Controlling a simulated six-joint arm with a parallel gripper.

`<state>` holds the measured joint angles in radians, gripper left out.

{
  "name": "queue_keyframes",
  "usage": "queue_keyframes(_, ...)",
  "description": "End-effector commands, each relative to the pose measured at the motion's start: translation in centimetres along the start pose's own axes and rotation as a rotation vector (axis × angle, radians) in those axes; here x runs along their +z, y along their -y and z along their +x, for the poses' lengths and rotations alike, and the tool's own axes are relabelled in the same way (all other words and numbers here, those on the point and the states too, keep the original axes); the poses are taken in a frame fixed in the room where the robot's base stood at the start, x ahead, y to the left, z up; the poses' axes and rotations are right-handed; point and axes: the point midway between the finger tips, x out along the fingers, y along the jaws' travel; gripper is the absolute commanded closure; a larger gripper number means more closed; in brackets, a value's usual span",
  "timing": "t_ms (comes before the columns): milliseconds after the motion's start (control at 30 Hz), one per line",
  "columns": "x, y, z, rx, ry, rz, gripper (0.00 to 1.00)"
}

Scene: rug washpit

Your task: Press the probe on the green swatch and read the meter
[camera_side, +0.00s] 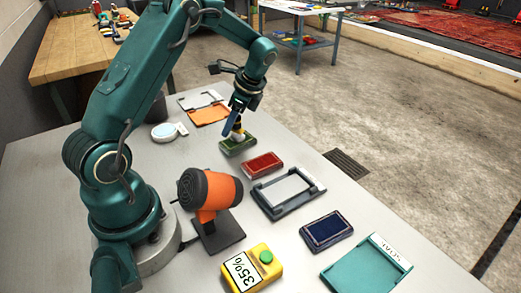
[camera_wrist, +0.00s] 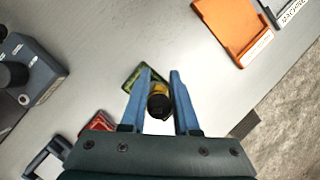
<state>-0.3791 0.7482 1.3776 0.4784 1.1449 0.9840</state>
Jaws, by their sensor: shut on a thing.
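My gripper (camera_side: 240,112) is shut on the probe (camera_side: 238,129), a small black and yellow piece with a pale lower end. In the wrist view the probe (camera_wrist: 158,104) sits between the blue fingers (camera_wrist: 160,80). The green swatch (camera_side: 236,147) is directly under the probe in the side view. The probe's end meets it there or is very close; contact is not certain. A corner of the green swatch (camera_wrist: 143,77) shows beyond the fingers in the wrist view. The yellow meter (camera_side: 244,275) has a green button, and its display reads 35%.
A red swatch (camera_side: 263,165), a dark tray (camera_side: 266,199), a blue swatch (camera_side: 326,231) and a teal tray (camera_side: 350,279) run toward the front right. An orange tray (camera_side: 209,116) lies behind. An orange and black device (camera_side: 222,193) stands near my base. A dark grey device (camera_wrist: 30,80) is left in the wrist view.

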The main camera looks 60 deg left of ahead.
Motion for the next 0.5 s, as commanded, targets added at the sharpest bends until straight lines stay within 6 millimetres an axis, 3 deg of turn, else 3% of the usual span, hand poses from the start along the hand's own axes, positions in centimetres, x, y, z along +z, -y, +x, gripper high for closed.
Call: queue_keyframes(500, 1.8, 0.4, -3.8, -0.006, -0.001, -0.003, 1.00)
